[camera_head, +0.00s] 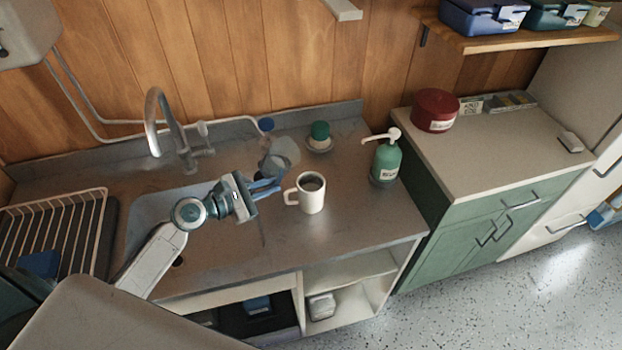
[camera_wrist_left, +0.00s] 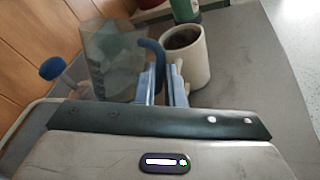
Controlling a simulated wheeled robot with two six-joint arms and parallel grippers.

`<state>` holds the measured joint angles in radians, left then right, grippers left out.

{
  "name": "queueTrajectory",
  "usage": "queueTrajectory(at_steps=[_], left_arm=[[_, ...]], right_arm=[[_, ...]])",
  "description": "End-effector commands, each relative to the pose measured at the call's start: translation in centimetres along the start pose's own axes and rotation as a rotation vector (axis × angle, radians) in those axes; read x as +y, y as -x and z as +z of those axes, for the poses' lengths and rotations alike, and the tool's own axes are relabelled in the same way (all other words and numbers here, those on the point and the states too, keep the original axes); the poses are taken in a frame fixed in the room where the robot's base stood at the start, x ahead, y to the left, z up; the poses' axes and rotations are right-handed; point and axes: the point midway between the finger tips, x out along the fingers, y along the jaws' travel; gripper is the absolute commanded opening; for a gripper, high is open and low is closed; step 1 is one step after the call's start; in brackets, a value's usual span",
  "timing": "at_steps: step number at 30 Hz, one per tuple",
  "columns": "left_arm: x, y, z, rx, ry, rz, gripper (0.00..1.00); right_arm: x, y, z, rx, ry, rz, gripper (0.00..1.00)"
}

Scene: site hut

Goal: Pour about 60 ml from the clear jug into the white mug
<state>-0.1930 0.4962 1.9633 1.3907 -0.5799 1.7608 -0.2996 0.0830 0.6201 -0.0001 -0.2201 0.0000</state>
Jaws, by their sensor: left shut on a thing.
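The clear jug (camera_head: 281,155) is a greyish see-through vessel with a blue handle, behind the mug on the steel counter. It looks tilted; its base is partly hidden, so I cannot tell if it touches the counter. My left gripper (camera_head: 268,188) is shut on the jug's handle. In the left wrist view, the jug (camera_wrist_left: 112,62) is left of the fingers (camera_wrist_left: 162,86), which close at the blue handle. The white mug (camera_head: 313,196) stands upright just right of the gripper, with dark contents. It also shows in the wrist view (camera_wrist_left: 192,62), close beside the fingers.
A green soap pump bottle (camera_head: 387,160) and a green-topped item (camera_head: 320,132) stand behind and right of the mug. The sink (camera_head: 150,212) with its tap (camera_head: 160,120) and a dish rack (camera_head: 60,225) are left. The counter in front of the mug is clear.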

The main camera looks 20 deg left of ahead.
Motion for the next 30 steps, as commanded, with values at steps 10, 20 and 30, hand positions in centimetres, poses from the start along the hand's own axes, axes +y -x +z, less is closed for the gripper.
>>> queueTrajectory(at_steps=[10,20,30], left_arm=[[-0.5,-0.3,1.7,0.096,-0.204,0.002,0.00],[-1.0,-0.6,0.7,0.184,-0.389,0.004,0.00],[-0.7,-0.4,1.2,0.232,-0.491,0.007,0.00]], right_arm=[[0.3,1.8,-0.2,0.000,0.001,0.001,0.00],[-0.4,-0.3,0.1,0.000,-0.001,-0.004,0.00],[-0.9,-0.9,0.1,0.000,-0.003,-0.008,0.00]])
